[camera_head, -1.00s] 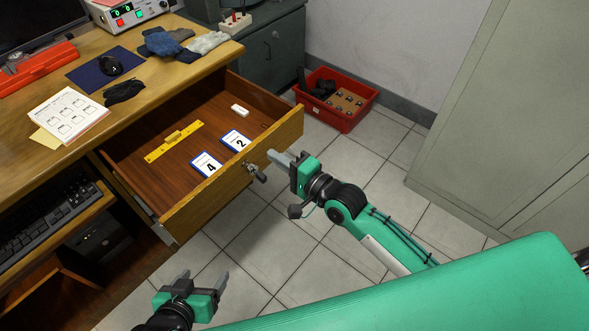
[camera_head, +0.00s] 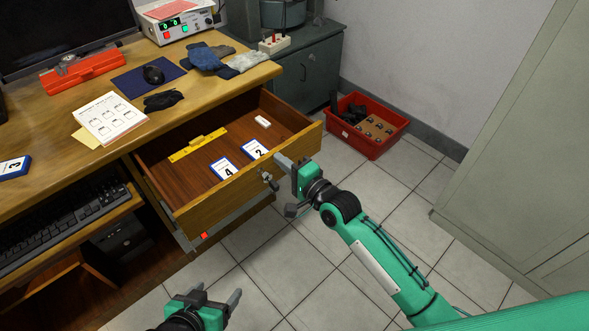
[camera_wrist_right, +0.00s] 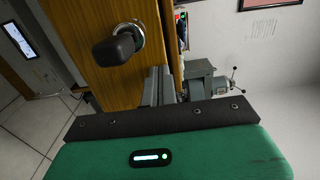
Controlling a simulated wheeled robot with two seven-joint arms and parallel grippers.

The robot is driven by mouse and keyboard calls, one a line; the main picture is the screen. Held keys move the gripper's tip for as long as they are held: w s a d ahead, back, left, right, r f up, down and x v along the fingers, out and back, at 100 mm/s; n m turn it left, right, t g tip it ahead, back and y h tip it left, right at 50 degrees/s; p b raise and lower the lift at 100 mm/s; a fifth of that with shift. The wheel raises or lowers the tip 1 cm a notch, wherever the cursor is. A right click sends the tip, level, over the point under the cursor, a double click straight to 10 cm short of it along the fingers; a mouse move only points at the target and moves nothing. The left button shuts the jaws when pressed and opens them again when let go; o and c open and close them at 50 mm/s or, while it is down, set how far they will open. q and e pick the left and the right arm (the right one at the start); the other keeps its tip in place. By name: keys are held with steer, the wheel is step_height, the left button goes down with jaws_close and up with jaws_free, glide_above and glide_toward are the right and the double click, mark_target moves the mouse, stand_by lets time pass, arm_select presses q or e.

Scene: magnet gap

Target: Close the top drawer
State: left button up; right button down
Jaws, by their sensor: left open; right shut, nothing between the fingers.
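The top drawer (camera_head: 234,190) of the wooden desk is pulled out. Inside lie a yellow level-like tool (camera_head: 197,145), two cards marked 4 (camera_head: 223,169) and 2 (camera_head: 255,150), and a small white block (camera_head: 262,121). A knob (camera_head: 267,179) sits on its front; in the right wrist view the knob (camera_wrist_right: 118,45) is large and dark. My right gripper (camera_head: 283,162) is shut and empty, its fingertips at the drawer front beside the knob; I cannot tell whether they touch. My left gripper (camera_head: 218,296) is open and empty, low in front of the desk.
A red bin (camera_head: 368,125) stands on the floor right of the drawer. A grey cabinet (camera_head: 510,170) stands at right. The tiled floor between is clear.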

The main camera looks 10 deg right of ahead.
steer(key=x, duration=0.9)
steer(key=shift+w+a, duration=0.15)
steer(key=shift+w, duration=0.05)
steer(key=shift+s, duration=0.15)
